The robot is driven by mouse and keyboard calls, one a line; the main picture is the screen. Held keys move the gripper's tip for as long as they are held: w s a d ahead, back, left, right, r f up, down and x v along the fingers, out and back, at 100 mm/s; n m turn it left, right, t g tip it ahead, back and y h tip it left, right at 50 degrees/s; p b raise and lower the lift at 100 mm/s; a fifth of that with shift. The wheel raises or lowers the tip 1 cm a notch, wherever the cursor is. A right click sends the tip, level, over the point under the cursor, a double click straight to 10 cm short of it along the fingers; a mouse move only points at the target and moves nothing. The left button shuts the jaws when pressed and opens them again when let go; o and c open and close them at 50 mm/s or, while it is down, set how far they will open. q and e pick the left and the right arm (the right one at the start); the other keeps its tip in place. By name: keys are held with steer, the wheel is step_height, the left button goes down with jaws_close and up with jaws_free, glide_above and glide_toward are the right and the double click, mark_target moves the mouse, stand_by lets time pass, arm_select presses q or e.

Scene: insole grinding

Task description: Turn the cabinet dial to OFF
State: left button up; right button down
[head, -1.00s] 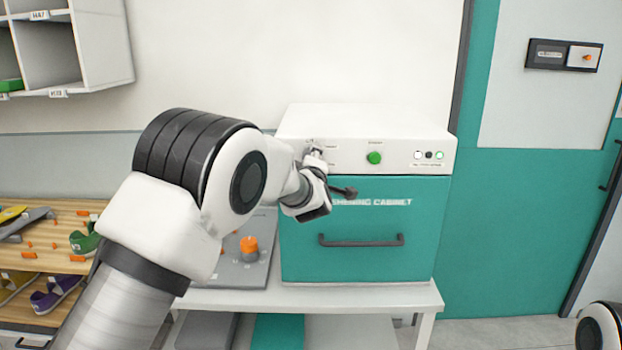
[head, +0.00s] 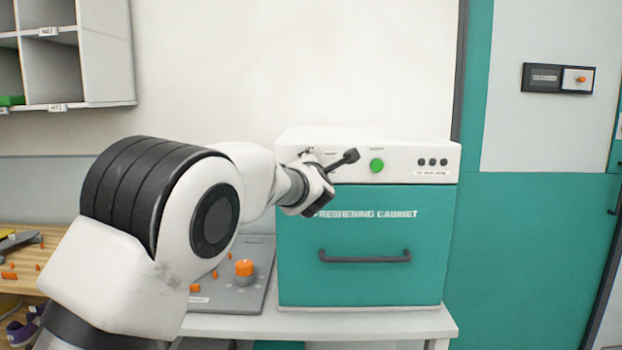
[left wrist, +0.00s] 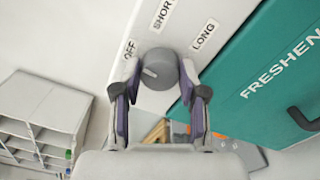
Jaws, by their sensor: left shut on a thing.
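The freshening cabinet (head: 300,240) is a white-topped box with a teal door on a white table. Its grey dial (left wrist: 160,68) shows in the left wrist view, below the printed labels OFF, SHORT and LONG. The pale pointer mark on the dial points left, toward the OFF side. My left gripper (head: 318,180) is at the upper left of the cabinet front and hides the dial in the head view. In the left wrist view its two fingers close on the dial from both sides. My right gripper is not in view.
A black door handle (head: 364,256) lies below. White shelves (head: 107,50) hang at upper left.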

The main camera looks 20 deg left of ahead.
arm_select(q)
steer(key=shift+n+b, duration=0.35)
steer(key=shift+n, duration=0.15)
steer(key=o, duration=1.1)
steer(key=shift+o, duration=0.2)
steer(key=shift+s, duration=0.1)
steer(key=v, duration=1.1)
steer(key=shift+s, duration=0.35)
steer(key=shift+d, duration=0.1)
